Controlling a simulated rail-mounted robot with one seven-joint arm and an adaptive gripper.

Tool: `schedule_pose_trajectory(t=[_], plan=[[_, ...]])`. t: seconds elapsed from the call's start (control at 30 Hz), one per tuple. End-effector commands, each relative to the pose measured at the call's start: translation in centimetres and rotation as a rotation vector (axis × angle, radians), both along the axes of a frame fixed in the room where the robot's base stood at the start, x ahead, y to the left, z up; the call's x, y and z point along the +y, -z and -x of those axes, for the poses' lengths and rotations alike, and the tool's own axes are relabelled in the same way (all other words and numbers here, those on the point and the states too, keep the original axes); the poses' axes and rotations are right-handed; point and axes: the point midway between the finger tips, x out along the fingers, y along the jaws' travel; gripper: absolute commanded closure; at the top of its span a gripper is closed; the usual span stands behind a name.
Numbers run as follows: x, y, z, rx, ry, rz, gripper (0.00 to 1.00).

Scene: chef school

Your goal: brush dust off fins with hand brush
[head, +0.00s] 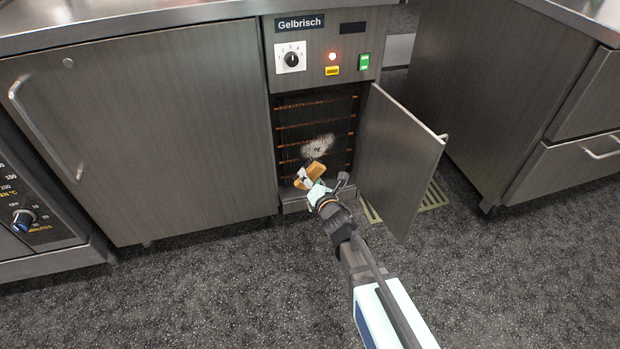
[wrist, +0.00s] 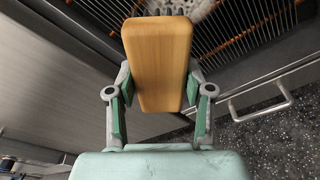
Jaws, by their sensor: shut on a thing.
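The hand brush (wrist: 158,62) has a wooden back and is held between the two fingers of my gripper (wrist: 160,112) in the wrist view. In the head view the brush (head: 315,170) is in front of the lower part of the fins, with my gripper (head: 309,181) at its lower end. The dark fins (head: 290,140) with copper tubes fill the open compartment under the control panel. A pale grey dust patch (head: 319,146) lies on the fins just above the brush. The dust (wrist: 195,8) also shows at the wrist view's top edge. Brush contact with the fins cannot be told.
The compartment door (head: 400,160) stands open to the right of my gripper. A panel with a knob (head: 291,58), a lit red lamp and a green switch is above. A closed cabinet door (head: 150,130) is to the left. A floor grate (head: 432,197) lies behind the open door.

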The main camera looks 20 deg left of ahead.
Motion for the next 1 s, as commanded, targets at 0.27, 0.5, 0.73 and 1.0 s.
schedule_pose_trajectory(t=[0.27,0.5,0.73,1.0], plan=[[0.7,-0.1,-1.0,0.000,-0.001,-0.001,0.76],[1.9,-0.2,-2.8,0.000,-0.001,0.000,0.76],[3.0,-0.2,-4.4,0.000,-0.001,-0.001,0.76],[3.4,0.0,-5.0,0.000,-0.001,0.000,0.76]])
